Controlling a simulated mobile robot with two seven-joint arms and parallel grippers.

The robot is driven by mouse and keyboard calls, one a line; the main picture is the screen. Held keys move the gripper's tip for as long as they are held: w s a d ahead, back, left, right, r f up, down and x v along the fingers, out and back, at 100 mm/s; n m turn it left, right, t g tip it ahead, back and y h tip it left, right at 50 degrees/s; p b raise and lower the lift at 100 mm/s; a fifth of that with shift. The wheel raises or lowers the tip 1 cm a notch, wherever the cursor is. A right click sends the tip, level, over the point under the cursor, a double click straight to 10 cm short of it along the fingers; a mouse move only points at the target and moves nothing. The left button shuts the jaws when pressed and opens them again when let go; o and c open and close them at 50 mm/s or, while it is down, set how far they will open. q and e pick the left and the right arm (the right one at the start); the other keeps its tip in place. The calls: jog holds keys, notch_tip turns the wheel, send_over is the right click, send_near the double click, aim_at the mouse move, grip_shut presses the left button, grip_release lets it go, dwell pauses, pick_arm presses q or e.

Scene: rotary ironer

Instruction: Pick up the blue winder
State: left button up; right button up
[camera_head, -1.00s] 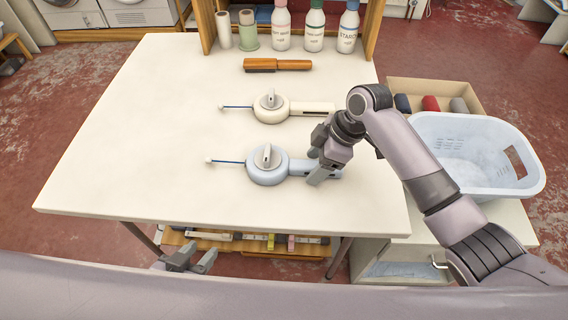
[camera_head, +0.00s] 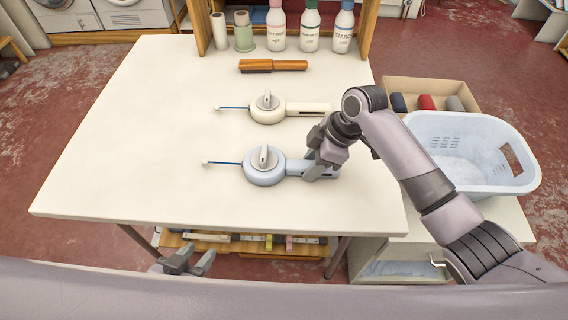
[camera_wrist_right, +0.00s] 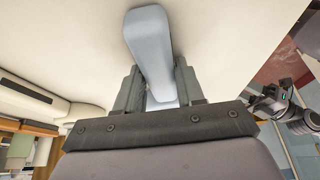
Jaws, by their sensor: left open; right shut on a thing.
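The blue winder (camera_head: 264,174) lies on the white table, its round body and grey crank to the left and its handle to the right. A thin blue rod with a white tip sticks out on its left. My right gripper (camera_head: 322,170) is at the handle and shut on it. In the right wrist view the pale blue handle (camera_wrist_right: 150,45) sits between the fingers of my right gripper (camera_wrist_right: 160,92). The winder appears to rest on the table. My left gripper (camera_head: 188,265) is open and empty, low in front of the table's front edge.
A cream winder (camera_head: 268,107) lies just behind the blue one, close to my right arm. A brush (camera_head: 273,66) and several bottles (camera_head: 310,28) are further back. A light blue basket (camera_head: 470,155) stands right of the table (camera_head: 120,150), whose left half is clear.

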notch_tip(320, 180, up, 10)
jog(key=shift+r, duration=0.25)
dwell(0.3)
notch_tip(320, 180, down, 8)
jog(key=shift+r, duration=0.25)
jog(key=shift+f, duration=0.1)
jog(key=shift+f, duration=1.2)
jog(key=shift+f, duration=0.3)
